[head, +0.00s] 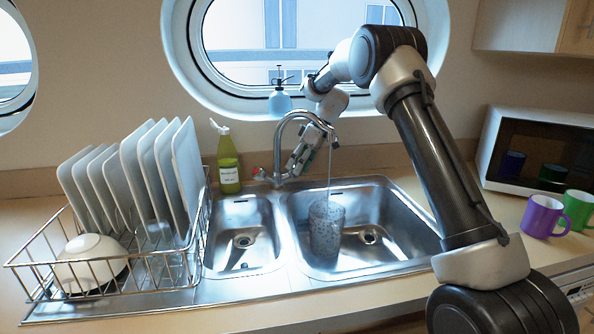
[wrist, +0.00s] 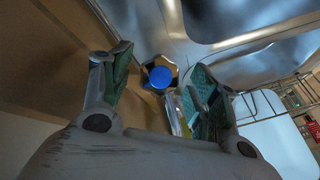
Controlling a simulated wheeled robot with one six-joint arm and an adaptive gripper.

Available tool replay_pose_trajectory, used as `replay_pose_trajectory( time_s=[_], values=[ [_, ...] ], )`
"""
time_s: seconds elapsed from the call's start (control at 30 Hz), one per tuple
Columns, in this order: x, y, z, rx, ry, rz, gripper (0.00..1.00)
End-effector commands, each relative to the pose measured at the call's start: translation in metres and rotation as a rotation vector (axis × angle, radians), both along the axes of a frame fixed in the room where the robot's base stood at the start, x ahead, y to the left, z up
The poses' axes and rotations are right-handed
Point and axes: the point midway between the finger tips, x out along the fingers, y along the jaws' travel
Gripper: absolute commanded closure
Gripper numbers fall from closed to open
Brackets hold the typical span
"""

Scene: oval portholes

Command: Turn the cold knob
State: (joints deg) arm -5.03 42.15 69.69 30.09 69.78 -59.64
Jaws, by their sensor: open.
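The cold knob (wrist: 160,76), metal with a blue cap, shows in the wrist view between the two green-padded fingers of my gripper (wrist: 160,68). The fingers are spread with a gap on each side of the knob, and I cannot see them touching it. In the head view my gripper (head: 297,166) points down at the right side of the faucet base and hides the cold knob. The curved chrome faucet (head: 284,130) stands behind the sink. Water (head: 329,170) runs from its spout. A red-marked knob (head: 260,173) is at the left of its base.
A patterned glass (head: 326,228) stands in the right basin (head: 395,212) under the stream. A green soap bottle (head: 229,165) is left of the faucet, beside a dish rack (head: 100,275) with plates. A blue pump bottle (head: 280,100) stands by the window. Mugs (head: 542,216) are far right.

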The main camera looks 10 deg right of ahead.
Motion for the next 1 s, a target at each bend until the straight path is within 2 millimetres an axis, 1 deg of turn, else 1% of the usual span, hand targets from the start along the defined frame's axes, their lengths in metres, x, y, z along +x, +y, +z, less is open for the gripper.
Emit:
replay_pose_trajectory(
  time_s=[0.03, 0.17, 0.43, 0.57, 0.6, 0.67, 0.7, 0.83, 1.0],
  values=[
    [-0.0004, 0.0029, -0.0052, 0.0, 0.001, 0.001, 0.4],
    [-0.0003, 0.0071, -0.0132, 0.0, 0.0, 0.0, 0.4],
    [-0.0003, 0.0079, -0.0146, 0.001, 0.0, -0.001, 0.4],
    [-0.0004, 0.0079, -0.0145, 0.001, 0.0, -0.002, 0.64],
    [-0.0004, 0.0079, -0.0145, 0.001, 0.0, -0.002, 0.71],
    [-0.0003, 0.0078, -0.0144, 0.001, 0.0, -0.002, 0.82],
    [-0.0003, 0.0078, -0.0144, 0.001, 0.0, -0.002, 0.85],
    [0.0, 0.0074, -0.0147, 0.005, 0.016, -0.019, 0.85],
    [0.0001, 0.0071, -0.0148, 0.033, 0.115, -0.114, 0.85]
  ],
)
